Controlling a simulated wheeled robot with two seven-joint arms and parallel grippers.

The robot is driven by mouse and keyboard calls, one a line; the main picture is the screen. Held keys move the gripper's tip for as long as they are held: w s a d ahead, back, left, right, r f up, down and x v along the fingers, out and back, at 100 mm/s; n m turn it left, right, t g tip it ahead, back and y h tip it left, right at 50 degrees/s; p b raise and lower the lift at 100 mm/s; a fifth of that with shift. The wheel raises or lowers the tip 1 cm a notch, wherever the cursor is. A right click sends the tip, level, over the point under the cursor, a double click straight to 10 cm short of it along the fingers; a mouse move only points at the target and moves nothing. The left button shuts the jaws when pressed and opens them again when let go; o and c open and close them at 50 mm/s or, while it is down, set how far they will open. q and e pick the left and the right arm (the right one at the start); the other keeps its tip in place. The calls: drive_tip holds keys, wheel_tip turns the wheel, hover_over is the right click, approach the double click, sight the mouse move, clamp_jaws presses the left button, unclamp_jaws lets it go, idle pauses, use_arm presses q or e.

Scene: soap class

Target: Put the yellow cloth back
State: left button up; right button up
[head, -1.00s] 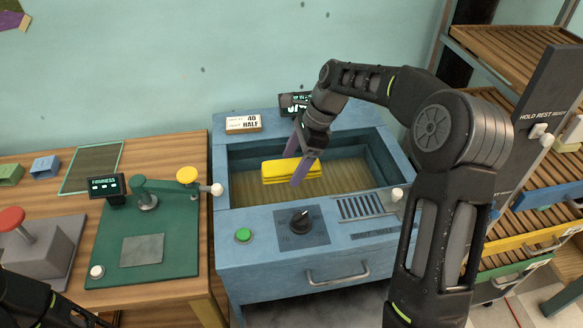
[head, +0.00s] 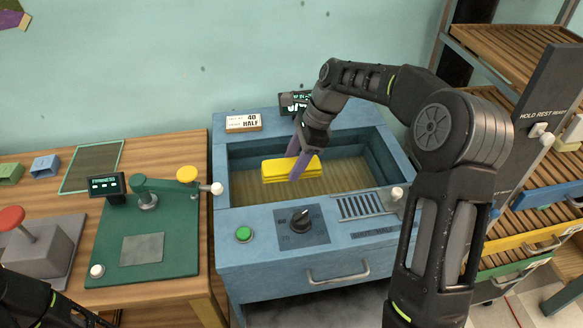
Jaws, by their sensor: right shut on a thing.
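A folded yellow cloth (head: 280,172) is inside the opening of the blue basin unit (head: 230,190), towards its left half. My right gripper (head: 302,163) reaches down from above with its purple fingers around the cloth and is shut on it. Whether the cloth touches the wooden slatted floor of the basin cannot be told. Only a dark part of my left arm shows at the lower left corner; its gripper is out of view.
The unit's front has a green button (head: 244,234), a black knob (head: 301,221) and a drawer handle (head: 338,273). A green press device (head: 150,215) stands on the wooden table at left. A slatted rack (head: 510,55) stands at right, behind my right arm.

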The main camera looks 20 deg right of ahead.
drive_tip(key=c, duration=0.5)
drive_tip(key=shift+o, duration=0.2)
wheel_tip(320, 180, up, 10)
drive_tip(key=shift+b, duration=0.3)
idle(0.4)
